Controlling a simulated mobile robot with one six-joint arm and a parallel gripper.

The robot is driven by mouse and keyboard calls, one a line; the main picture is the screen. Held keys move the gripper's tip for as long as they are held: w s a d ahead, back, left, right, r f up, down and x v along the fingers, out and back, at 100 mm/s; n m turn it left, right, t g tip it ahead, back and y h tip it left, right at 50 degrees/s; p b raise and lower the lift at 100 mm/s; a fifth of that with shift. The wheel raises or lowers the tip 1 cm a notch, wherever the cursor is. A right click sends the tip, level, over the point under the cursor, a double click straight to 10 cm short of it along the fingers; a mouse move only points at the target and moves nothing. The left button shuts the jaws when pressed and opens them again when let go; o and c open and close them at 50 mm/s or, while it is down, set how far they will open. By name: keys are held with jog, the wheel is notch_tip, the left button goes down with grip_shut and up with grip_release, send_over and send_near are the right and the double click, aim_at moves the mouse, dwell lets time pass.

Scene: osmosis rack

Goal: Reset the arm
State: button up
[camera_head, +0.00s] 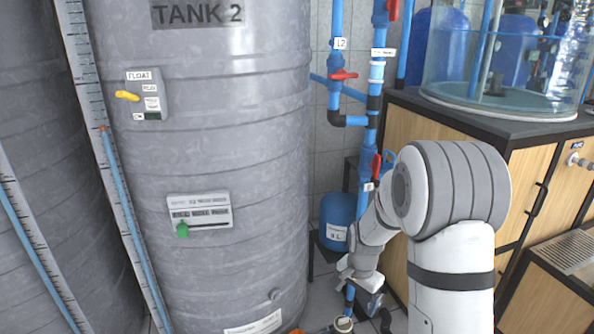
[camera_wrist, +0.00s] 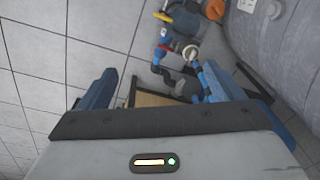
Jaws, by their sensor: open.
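My arm reaches in from the right of the head view, bent at a large grey joint, with its wrist hanging down in front of the blue pipes. My gripper (camera_head: 362,295) is at its end, pointing down, small and partly hard to make out there. In the wrist view my gripper (camera_wrist: 157,88) shows two blue fingers spread well apart. It is open and nothing is between the fingers except floor and pipework further off.
A large grey tank (camera_head: 245,120), labelled TANK 2, stands left of my arm. Blue pipes (camera_head: 376,100) with red valve handles (camera_head: 343,75) rise behind the wrist. A small blue vessel (camera_head: 337,215) stands close by. A wooden cabinet (camera_head: 420,110) bears a clear water tank (camera_head: 470,70). Tiled floor (camera_wrist: 45,45) is free at left.

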jog(key=s+r+n+p, duration=0.3)
jog(key=s+r+p, duration=0.2)
jog(key=r, duration=0.6)
jog(key=s+r+n+t+p, duration=0.1)
jog(key=s+r+n+p, duration=0.2)
jog(key=s+r, duration=0.7)
jog(key=s+r+n+p, duration=0.3)
jog(key=s+r+p, duration=0.5)
jog(key=r, duration=0.6)
jog(key=shift+a+t, duration=0.15)
jog(key=shift+t, duration=0.15)
jog(key=shift+s+r, duration=0.1)
